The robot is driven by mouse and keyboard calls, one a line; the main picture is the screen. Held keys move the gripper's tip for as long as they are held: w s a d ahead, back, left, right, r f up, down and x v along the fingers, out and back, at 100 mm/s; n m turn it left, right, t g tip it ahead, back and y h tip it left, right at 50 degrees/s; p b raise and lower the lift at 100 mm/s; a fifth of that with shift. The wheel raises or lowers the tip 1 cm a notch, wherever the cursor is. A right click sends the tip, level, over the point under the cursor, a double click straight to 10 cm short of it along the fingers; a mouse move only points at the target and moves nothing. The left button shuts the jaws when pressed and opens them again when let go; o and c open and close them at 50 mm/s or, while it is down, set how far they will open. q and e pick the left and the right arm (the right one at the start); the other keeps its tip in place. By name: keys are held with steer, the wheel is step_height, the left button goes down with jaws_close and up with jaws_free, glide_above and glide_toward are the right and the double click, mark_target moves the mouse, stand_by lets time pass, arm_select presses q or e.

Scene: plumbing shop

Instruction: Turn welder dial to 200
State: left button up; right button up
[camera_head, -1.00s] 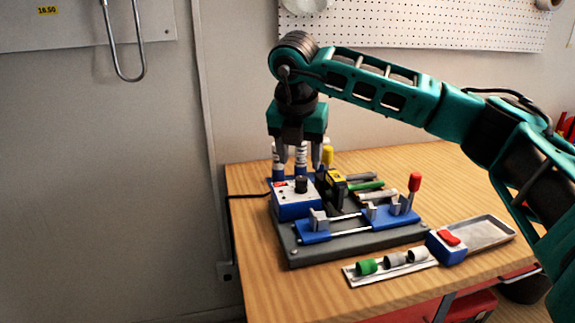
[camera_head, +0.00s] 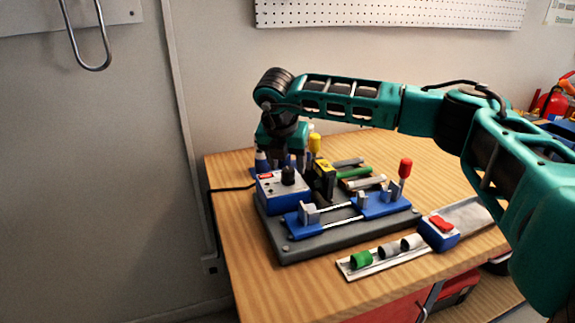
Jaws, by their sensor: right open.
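The welder's blue control box (camera_head: 281,192) with a light top panel sits at the left end of the grey welder base (camera_head: 330,240). Its black dial (camera_head: 288,175) stands upright on the panel; the dial's setting is too small to read. My right gripper (camera_head: 285,160) points down just behind the box and dial, seen from the head. Its fingers are open and partly hidden by the box and dial; I cannot tell whether they touch anything. Nothing shows held in it. My left gripper is not in view.
Yellow-handled (camera_head: 315,145) and red-handled (camera_head: 405,168) parts rise from the welder. A rail with fittings (camera_head: 385,254) and a red-and-blue box (camera_head: 439,233) lie in front. A black cable (camera_head: 232,188) leaves the box leftward.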

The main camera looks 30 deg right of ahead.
steer(key=shift+x, duration=0.8)
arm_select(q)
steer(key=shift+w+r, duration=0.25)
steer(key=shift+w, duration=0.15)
arm_select(e)
steer(key=shift+f, duration=0.15)
steer(key=c, duration=1)
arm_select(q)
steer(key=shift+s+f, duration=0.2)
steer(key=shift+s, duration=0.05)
arm_select(e)
steer(key=shift+c, duration=0.2)
